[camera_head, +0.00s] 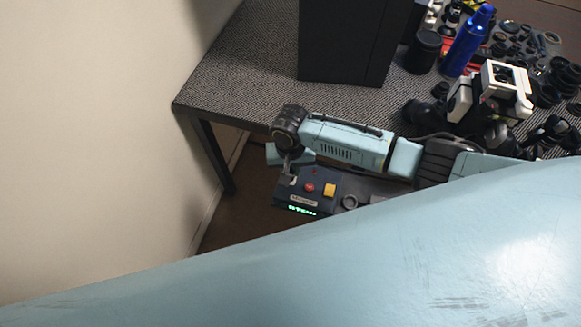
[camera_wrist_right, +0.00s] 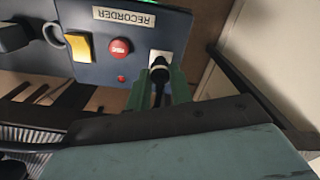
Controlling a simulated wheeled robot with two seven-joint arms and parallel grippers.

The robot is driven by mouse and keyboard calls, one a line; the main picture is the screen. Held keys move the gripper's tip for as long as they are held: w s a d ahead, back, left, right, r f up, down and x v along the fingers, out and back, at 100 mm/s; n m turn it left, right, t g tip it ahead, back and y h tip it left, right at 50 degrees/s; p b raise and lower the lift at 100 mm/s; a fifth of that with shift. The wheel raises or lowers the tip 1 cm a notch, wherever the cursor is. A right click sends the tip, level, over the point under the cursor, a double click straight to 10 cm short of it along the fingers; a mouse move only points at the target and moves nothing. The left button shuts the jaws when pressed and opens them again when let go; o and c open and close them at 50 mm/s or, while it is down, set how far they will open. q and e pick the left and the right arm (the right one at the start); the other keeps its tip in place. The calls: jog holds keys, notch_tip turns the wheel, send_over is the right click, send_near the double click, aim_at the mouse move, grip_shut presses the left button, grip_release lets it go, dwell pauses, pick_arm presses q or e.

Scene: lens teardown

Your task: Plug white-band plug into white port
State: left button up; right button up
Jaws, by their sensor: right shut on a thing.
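A dark blue-grey recorder box (camera_head: 318,201) sits low beside the table, with a red button and a yellow switch on top. In the right wrist view its panel (camera_wrist_right: 110,48) carries a RECORDER label and a square white port (camera_wrist_right: 172,55). My right gripper (camera_head: 289,168) is over the box's left end; in the wrist view its greenish fingers (camera_wrist_right: 163,90) are shut on a black plug with a pale band (camera_wrist_right: 159,72). The plug's tip overlaps the white port; I cannot tell whether it is inside or just in front. My left gripper is not in view.
The grey textured table (camera_head: 235,75) holds a black case (camera_head: 345,40), a blue bottle (camera_head: 468,42), a white device (camera_head: 497,88) and many dark lens parts. A pale wall (camera_head: 80,130) stands close at left. A large light-blue surface blocks the head view's lower part.

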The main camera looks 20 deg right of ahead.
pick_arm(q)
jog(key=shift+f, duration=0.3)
pick_arm(e)
jog(key=shift+f, duration=0.6)
jog(key=o, duration=1)
notch_tip(320, 180, up, 5)
jog(key=shift+p, duration=0.65)
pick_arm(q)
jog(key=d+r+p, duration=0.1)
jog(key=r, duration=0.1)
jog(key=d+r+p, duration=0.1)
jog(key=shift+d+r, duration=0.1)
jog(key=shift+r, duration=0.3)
pick_arm(e)
notch_tip(320, 180, up, 8)
jog(key=shift+r, duration=0.2)
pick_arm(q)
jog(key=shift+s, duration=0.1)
